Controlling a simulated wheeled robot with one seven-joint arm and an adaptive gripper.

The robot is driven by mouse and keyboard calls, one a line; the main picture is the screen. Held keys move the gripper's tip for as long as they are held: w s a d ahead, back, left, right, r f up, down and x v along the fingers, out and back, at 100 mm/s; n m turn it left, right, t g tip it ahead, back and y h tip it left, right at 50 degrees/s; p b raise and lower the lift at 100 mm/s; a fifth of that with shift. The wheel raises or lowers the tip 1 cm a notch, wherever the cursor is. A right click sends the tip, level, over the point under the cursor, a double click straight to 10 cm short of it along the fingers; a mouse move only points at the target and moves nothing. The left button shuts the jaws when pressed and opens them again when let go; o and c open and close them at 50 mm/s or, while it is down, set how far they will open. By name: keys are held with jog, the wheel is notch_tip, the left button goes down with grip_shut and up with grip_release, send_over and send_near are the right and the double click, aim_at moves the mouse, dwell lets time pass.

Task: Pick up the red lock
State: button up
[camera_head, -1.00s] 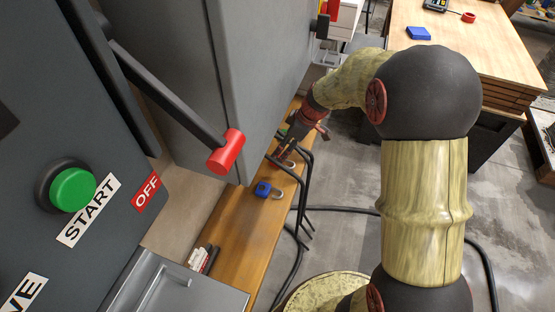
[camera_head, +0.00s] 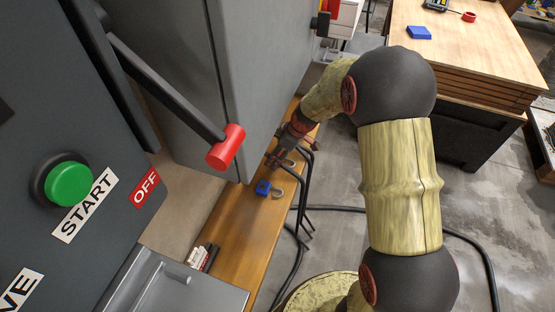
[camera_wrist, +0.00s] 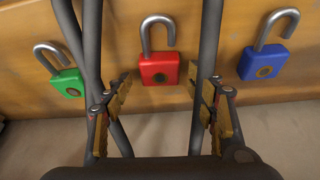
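The red lock (camera_wrist: 159,68) lies on the wooden bench in the middle of the wrist view, its open shackle pointing up in the picture. My gripper (camera_wrist: 166,92) is open and empty, with a finger on each side of the red lock's lower end; I cannot tell whether they touch it. A green lock (camera_wrist: 68,83) lies to the left and a blue lock (camera_wrist: 262,63) to the right, both with open shackles. In the head view my gripper (camera_head: 278,158) is low over the bench just beyond the blue lock (camera_head: 263,187) and hides most of the red lock.
The wooden bench (camera_head: 238,232) runs beside a grey cabinet (camera_head: 262,75). A red-tipped lever (camera_head: 226,147) juts out above the bench. Black cables (camera_head: 293,245) hang at its right edge. A wooden table (camera_head: 470,60) stands at the back right. Open floor lies between.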

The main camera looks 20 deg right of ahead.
jog(key=shift+c, duration=1.4)
jog(key=c, duration=1)
jog(key=shift+r, duration=0.15)
